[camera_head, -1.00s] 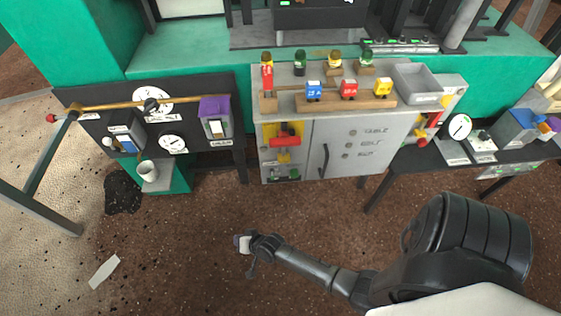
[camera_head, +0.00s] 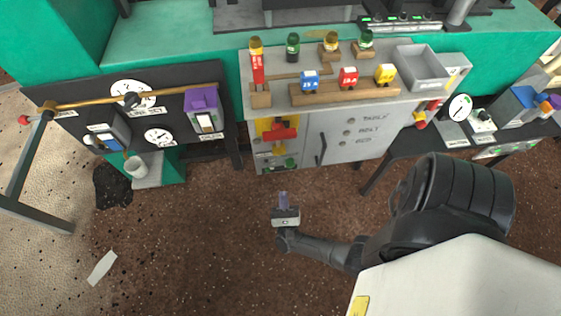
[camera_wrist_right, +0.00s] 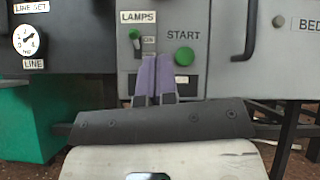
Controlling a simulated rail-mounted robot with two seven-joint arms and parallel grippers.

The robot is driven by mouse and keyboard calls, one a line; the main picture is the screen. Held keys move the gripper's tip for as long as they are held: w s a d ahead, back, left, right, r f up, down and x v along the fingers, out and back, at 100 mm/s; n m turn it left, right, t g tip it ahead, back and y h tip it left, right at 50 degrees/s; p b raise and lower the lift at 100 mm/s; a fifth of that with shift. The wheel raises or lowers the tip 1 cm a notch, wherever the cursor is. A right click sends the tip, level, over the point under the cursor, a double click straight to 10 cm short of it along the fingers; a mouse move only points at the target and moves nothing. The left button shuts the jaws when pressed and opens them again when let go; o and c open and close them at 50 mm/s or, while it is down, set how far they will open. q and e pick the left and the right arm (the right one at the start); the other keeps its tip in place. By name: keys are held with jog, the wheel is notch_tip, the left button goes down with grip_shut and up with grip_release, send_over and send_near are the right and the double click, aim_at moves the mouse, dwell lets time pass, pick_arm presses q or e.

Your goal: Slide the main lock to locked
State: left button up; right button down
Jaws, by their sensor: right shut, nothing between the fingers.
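A red handle (camera_head: 284,133) sits on a yellow plate (camera_head: 265,124) at the upper left of the grey cabinet's front. A small yellow piece (camera_head: 278,150) shows just under the handle. I cannot tell which part is the main lock or read its position. My right gripper (camera_head: 283,196) is shut and empty, in front of and below this panel, apart from it. In the right wrist view its purple fingertips (camera_wrist_right: 156,70) point at the panel's lower part, between the lamps switch (camera_wrist_right: 135,37) and the green start button (camera_wrist_right: 184,56). The red handle is outside that view. My left gripper is not in view.
The cabinet door has a dark vertical handle (camera_head: 321,149) just right of the panel. A dark gauge board (camera_head: 130,107) with a purple box (camera_head: 202,101) stands to the left. Coloured plugs sit on a wooden rack (camera_head: 340,95) on top. The floor before the cabinet is open.

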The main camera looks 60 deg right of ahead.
jog(key=m, duration=0.2)
send_near(279, 144)
jog(key=shift+w+d+r, duration=0.55)
jog(key=shift+w+d, duration=0.5)
jog(key=shift+d, duration=0.55)
jog(key=shift+w+d+r+p, duration=0.1)
jog(key=shift+p, duration=0.35)
jog(key=shift+m, duration=0.3)
